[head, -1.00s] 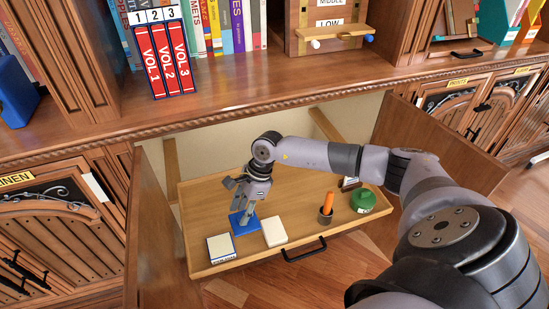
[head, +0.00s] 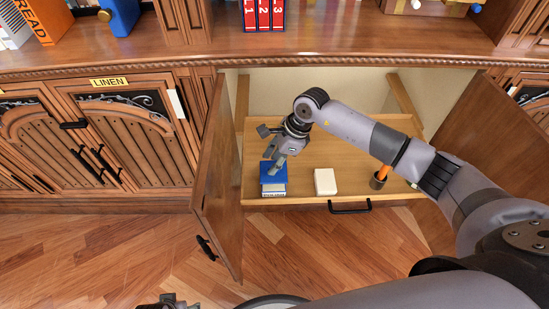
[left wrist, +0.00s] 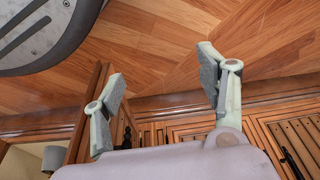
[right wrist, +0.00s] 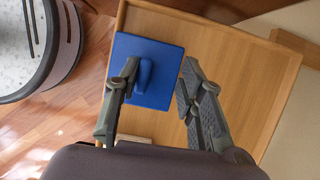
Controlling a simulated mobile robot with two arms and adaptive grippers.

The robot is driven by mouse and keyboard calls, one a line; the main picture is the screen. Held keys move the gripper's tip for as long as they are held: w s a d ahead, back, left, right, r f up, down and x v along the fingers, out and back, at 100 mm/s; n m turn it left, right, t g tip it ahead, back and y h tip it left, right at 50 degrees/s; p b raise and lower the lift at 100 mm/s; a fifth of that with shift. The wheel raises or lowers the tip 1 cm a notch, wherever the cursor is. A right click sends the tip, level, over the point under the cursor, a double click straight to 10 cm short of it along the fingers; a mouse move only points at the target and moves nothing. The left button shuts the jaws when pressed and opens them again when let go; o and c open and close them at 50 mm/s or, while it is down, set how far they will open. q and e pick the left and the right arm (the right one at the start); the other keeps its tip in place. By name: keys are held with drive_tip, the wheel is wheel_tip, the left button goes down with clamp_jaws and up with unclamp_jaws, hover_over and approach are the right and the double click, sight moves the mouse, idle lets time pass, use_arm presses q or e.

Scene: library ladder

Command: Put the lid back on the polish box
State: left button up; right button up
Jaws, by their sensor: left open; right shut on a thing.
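The blue lid (head: 268,176) with a small raised grip lies over the polish box (head: 274,192) at the front left corner of the pull-out tray (head: 300,201). Only the box's pale, labelled front shows under it. I cannot tell whether the lid rests fully on the box. My right gripper (head: 274,163) is above the lid, shut on its grip. The right wrist view shows the lid (right wrist: 165,97) level, with one finger over the grip. My left gripper (left wrist: 163,82) is open and empty; it barely shows at the bottom of the head view (head: 168,302).
A white block (head: 325,181) lies right of the box. A dark cup (head: 378,182) with an orange stick stands farther right, partly behind my arm. An open cabinet door (head: 222,185) stands left of the tray, another (head: 480,125) at right.

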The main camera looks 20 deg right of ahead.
wheel_tip(320, 180, down, 2)
drive_tip(key=shift+f+b, duration=0.1)
drive_tip(key=shift+b, duration=0.5)
drive_tip(key=shift+f+b, duration=0.95)
drive_tip(key=shift+f, duration=0.1)
use_arm(q)
drive_tip(key=w+v, duration=0.2)
drive_tip(key=v, duration=0.9)
drive_tip(key=shift+w+r+t, duration=0.4)
drive_tip(key=shift+w+r, duration=0.05)
drive_tip(key=shift+w, duration=0.2)
drive_tip(key=shift+r, duration=0.2)
drive_tip(key=shift+s+r, duration=0.1)
drive_tip(key=shift+r, duration=0.25)
drive_tip(key=shift+s+f, duration=0.1)
